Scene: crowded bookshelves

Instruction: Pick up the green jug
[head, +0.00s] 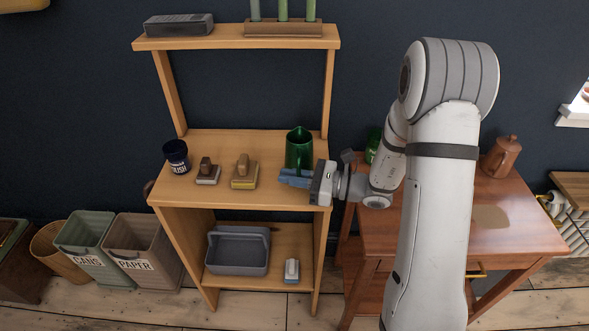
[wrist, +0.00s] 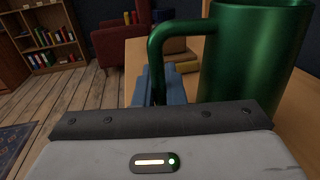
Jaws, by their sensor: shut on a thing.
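The green jug (head: 299,148) stands upright at the right end of the wooden shelf unit's middle board (head: 225,150). My gripper (head: 294,178) comes in from the right, low in front of the jug, with its blue fingers pointing left. In the wrist view the jug (wrist: 255,55) fills the upper right, with its handle (wrist: 158,45) toward the left. The blue fingers (wrist: 158,88) are shut on the lower part of the handle. The fingertips are partly hidden behind the handle and the gripper body. I cannot see any gap under the jug.
A grey caddy (head: 238,250) sits on the lower board. A wooden table (head: 480,220) with a brown pot (head: 502,157) is to the right. The top board (head: 225,38) is above.

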